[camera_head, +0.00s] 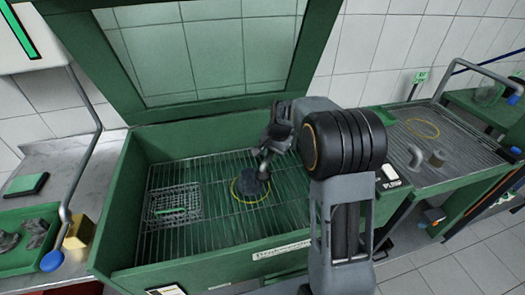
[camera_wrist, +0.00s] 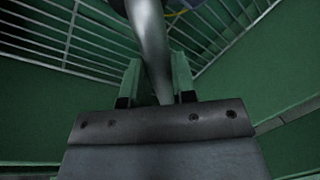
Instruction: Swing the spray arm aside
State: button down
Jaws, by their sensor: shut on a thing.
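Two bent grey pipes with blue ball ends look like spray arms. The left pipe (camera_head: 84,172) hangs beside the wash tank, and the right pipe (camera_head: 481,68) stands over the drain bench. I cannot tell which is the task's spray arm. My gripper (camera_head: 264,163) is inside the tank, well apart from both. In the wrist view my gripper (camera_wrist: 157,82) is shut on a smooth grey tube (camera_wrist: 150,42). A dark round part (camera_head: 251,187) is just below my gripper inside a yellow ring (camera_head: 237,197). Whether the tube belongs to it is unclear.
The green wash tank (camera_head: 112,207) has its glazed lid (camera_head: 205,50) raised. A wire basket (camera_head: 172,203) sits on the left of its rack (camera_head: 215,236). A green tray (camera_head: 20,258) with grey parts lies at the left. Small metal parts stand on the drain bench (camera_head: 465,163).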

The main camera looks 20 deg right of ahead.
jog(key=s+d+n, duration=0.3)
jog(key=d, duration=0.4)
jog(key=s+d+n+g, duration=0.1)
jog(key=s+d+n, duration=0.2)
jog(key=d, duration=0.3)
jog(key=shift+s+d+n+y, duration=0.15)
jog(key=shift+d+n+y, duration=0.2)
jog(key=shift+n, duration=0.35)
jog(key=c, duration=0.9)
grip_release()
jog(key=v, duration=0.7)
jog(key=p+v, duration=0.1)
jog(key=v, duration=0.6)
jog(key=shift+w, duration=0.2)
jog(key=shift+f, duration=0.1)
